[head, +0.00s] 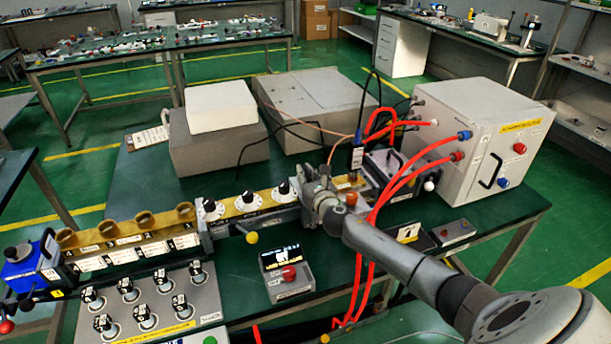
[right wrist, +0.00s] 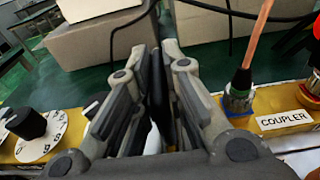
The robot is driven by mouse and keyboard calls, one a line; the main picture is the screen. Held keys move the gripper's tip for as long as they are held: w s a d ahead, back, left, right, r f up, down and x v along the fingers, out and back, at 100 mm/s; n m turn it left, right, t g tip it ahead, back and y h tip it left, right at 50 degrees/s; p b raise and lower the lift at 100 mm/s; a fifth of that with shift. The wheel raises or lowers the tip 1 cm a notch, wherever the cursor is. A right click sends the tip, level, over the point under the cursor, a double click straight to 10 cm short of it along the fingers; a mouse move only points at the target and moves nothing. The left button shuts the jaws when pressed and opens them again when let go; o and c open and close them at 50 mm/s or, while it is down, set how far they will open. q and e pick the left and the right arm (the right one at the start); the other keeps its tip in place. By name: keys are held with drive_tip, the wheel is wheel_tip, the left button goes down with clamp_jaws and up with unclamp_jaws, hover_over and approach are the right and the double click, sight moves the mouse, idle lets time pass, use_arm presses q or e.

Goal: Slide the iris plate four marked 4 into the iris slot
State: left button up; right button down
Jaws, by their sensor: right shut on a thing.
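My right gripper (head: 318,192) is over the brass waveguide rail, between the white-dialled knobs (head: 248,200) and the coupler section. In the right wrist view its fingers (right wrist: 158,65) are closed around a thin dark upright piece (right wrist: 158,88), seen edge-on. This is likely the iris plate, but no number on it is readable. The iris slot is hidden beneath the gripper, so I cannot tell whether the plate touches it. Several black-handled pieces with white labels (head: 146,318) stand on a grey rack (head: 205,300) at the front left. My left gripper is not in view.
A coupler label (right wrist: 285,120) and a cable connector (right wrist: 238,95) are right beside the fingers. Red cables (head: 385,200) hang close to my right arm. A large white cabinet (head: 470,120) stands at right, and a small display box (head: 285,275) in front.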

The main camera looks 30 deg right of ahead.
drive_tip(key=shift+f+b, duration=0.7)
drive_tip(key=shift+f, duration=0.05)
drive_tip(key=c, duration=1.4)
unclamp_jaws()
drive_tip(key=shift+c, duration=0.2)
drive_tip(key=shift+s+f, duration=0.1)
drive_tip(key=v, duration=1.2)
drive_tip(key=shift+a, duration=0.1)
